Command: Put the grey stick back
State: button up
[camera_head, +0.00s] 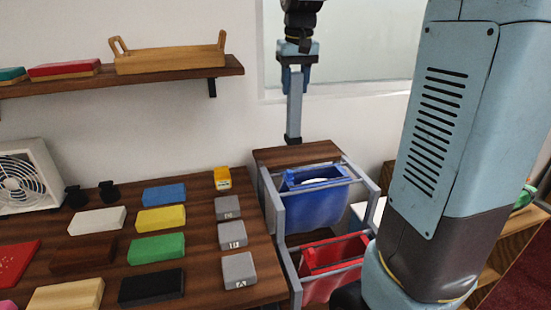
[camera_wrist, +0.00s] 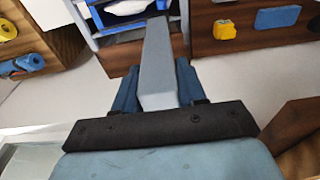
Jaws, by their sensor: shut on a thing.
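The grey stick (camera_head: 294,112) hangs upright below my gripper (camera_head: 297,72) in the head view. My gripper is shut on its upper part. In the wrist view the stick (camera_wrist: 156,55) lies between the two blue fingers and points away from the camera. In the head view its lower end shows just above the back of a wooden top (camera_head: 293,155) on a grey-framed stand. I cannot tell whether it touches that top.
The stand holds a blue bin (camera_head: 312,205) and a red bin (camera_head: 330,265). The wooden counter at left carries several colored blocks, grey marked blocks (camera_head: 232,234), a yellow item (camera_head: 222,178) and a fan (camera_head: 27,175). A shelf (camera_head: 150,79) with a wooden tray hangs above.

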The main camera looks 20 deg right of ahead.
jog(key=shift+w+a, duration=0.1)
jog(key=w+f, duration=1.3)
jog(key=shift+w+a, duration=0.3)
jog(key=shift+w, duration=0.05)
jog(key=shift+f, duration=0.1)
jog(key=o, duration=0.9)
jog(key=shift+o, duration=0.2)
